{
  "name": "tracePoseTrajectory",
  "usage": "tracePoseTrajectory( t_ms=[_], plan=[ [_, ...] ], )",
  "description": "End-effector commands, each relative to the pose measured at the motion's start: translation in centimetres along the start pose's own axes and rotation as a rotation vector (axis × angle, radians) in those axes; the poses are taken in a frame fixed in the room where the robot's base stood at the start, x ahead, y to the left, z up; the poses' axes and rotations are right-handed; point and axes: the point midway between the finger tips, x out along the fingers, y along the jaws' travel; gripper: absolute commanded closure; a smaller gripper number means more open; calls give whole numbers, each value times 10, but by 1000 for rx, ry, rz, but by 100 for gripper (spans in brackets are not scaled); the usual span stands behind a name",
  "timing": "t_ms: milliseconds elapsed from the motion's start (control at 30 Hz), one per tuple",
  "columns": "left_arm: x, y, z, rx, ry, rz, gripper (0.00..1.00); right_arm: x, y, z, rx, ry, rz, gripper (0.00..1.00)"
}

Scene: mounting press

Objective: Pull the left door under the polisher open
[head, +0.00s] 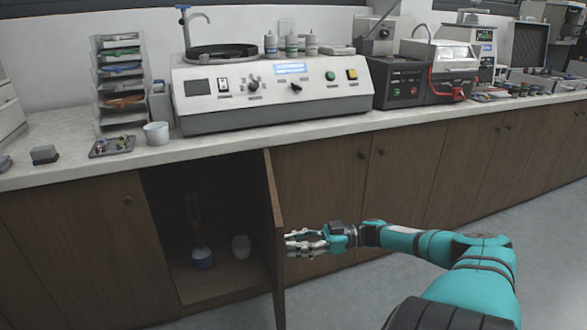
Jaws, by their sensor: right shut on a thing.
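The left door (273,235) under the polisher (270,90) stands open, swung out towards me and seen almost edge-on. It is brown wood and hinged on the right side of its opening. My right gripper (297,243) is at the door's outer face, on its right, with the fingers closed at the door's handle. The handle itself is hidden by the fingers. My left gripper is not in view.
The open cabinet (225,278) holds a blue cup (202,258) and a pale cup (241,247). Closed doors with round knobs (362,154) continue to the right. The counter (60,175) above carries a tray (112,146) and a white cup (156,133). Grey floor (370,290) is free in front.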

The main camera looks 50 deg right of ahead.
Motion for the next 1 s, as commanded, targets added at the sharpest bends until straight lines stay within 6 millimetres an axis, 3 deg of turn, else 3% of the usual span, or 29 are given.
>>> tracePoseTrajectory(
  t_ms=[67,100,300,667,1000],
  plan=[
    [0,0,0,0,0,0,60,0,-2,3,3,-5,-2,100],
    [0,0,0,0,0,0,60,0,-2,3,4,-5,-2,74],
    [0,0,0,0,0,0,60,0,-1,2,3,-3,-1,49],
    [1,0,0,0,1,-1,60,-7,0,1,2,-3,0,49],
    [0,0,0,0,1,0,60,-74,0,2,2,-5,3,49]
  ],
)
